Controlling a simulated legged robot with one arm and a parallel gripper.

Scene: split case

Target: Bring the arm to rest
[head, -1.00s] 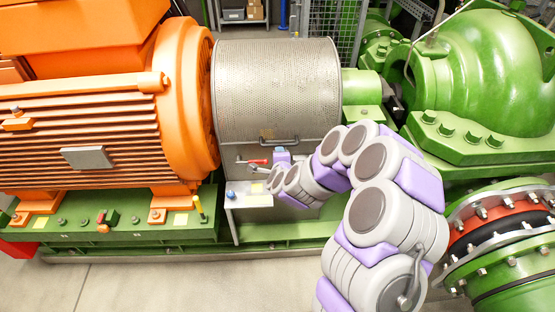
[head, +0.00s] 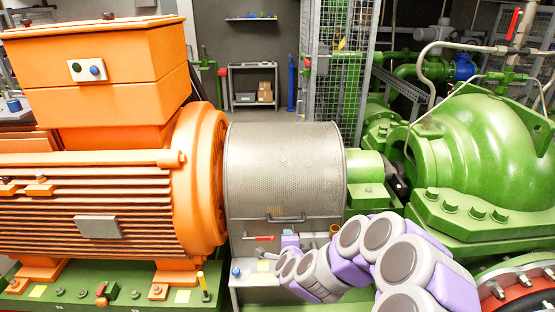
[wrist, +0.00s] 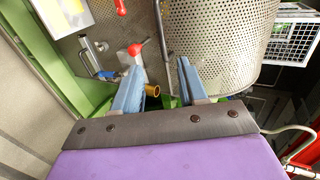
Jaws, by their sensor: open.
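My arm (head: 400,262) reaches from the lower right of the head view toward the perforated metal guard (head: 284,170). It is bent, with its far end low in front of the guard. In the wrist view my gripper (wrist: 157,84) has its two blue-grey fingers spread apart, with nothing held between them. A yellow-brown ring or cylinder end (wrist: 152,90) shows beyond the gap, apart from the fingers as far as I can tell. A red-knobbed lever (wrist: 135,50) stands beyond the fingers.
A large orange motor (head: 90,205) stands at the left and a green pump casing (head: 480,150) at the right. The guard has a bar handle (head: 287,219) low on its front. A wire mesh cage (head: 335,80) and a small shelf (head: 253,85) stand behind.

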